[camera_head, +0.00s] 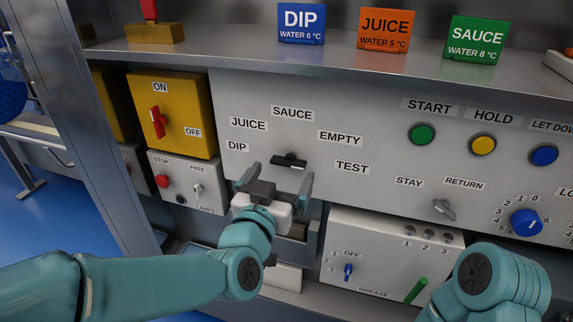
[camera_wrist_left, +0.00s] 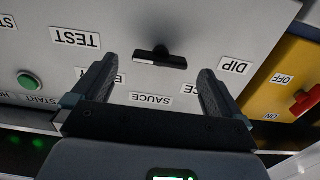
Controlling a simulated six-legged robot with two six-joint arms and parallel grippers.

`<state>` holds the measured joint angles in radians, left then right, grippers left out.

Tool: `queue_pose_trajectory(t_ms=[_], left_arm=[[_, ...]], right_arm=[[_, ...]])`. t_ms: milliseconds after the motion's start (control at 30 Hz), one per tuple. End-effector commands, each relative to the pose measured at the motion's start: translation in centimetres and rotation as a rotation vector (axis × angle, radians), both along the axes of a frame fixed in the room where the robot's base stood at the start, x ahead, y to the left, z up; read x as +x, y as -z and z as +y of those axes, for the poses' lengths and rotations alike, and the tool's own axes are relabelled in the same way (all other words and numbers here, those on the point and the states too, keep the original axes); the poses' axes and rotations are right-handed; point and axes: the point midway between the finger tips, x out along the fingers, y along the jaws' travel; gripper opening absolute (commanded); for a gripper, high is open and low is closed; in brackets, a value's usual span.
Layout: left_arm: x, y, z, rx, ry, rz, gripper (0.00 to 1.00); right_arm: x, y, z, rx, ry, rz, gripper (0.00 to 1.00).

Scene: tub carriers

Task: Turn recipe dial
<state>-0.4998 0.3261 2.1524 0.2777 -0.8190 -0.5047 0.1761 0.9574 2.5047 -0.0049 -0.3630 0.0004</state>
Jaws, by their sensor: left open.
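The recipe dial (camera_head: 289,160) is a black bar knob on the grey panel, ringed by the labels DIP, JUICE, SAUCE, EMPTY and TEST. Its bar lies nearly level, with a white mark on one end. It also shows in the left wrist view (camera_wrist_left: 160,58), where the picture is upside down. My left gripper (camera_head: 279,178) is open just in front of and below the dial. In the left wrist view its two fingers (camera_wrist_left: 158,85) stand apart, with the dial between and beyond their tips, apparently untouched. My right arm shows at the lower right, but its gripper is out of view.
A yellow box with a red ON/OFF switch (camera_head: 157,122) stands left of the panel. A STOP/FREE box (camera_head: 185,184) sits below it. A GREASE box (camera_head: 390,255) is below right. Green START (camera_head: 422,133), yellow HOLD (camera_head: 483,145) and blue (camera_head: 544,155) buttons line the right. A shelf (camera_head: 330,62) overhangs the panel.

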Motion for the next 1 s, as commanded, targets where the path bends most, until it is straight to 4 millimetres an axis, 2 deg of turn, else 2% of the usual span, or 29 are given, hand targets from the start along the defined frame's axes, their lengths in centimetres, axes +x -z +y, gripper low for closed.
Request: queue_pose_trajectory(t_ms=[33,200,367,600,633,767,800,1000], left_arm=[[1.1,0.0,-0.3,0.000,-0.002,0.002,1.00],[3.4,0.0,-1.0,0.000,0.000,0.001,1.00],[4.3,0.0,-1.2,-0.001,0.000,0.000,1.00],[4.3,0.0,-1.2,0.000,0.000,0.000,1.00],[4.3,0.0,-1.2,0.000,0.000,0.000,0.94],[4.3,0.0,-1.3,0.000,0.000,0.000,0.51],[4.3,0.0,-1.3,0.000,0.000,0.000,0.47],[4.3,0.0,-1.3,-0.010,0.000,0.003,0.47]], right_arm=[[0.0,-0.1,0.0,0.000,0.000,0.000,0.43],[0.0,-0.2,0.0,0.000,0.000,0.000,0.43],[0.0,-0.3,0.0,0.000,0.000,0.000,0.43],[0.0,-0.2,0.0,0.000,0.000,0.000,0.43],[0.0,-0.2,0.0,0.000,0.000,0.000,0.43],[0.0,-0.2,0.0,0.000,0.000,0.000,0.43],[0.0,-0.2,0.0,0.000,0.000,0.000,0.43],[0.0,-0.1,0.0,0.000,0.000,0.000,0.43]])
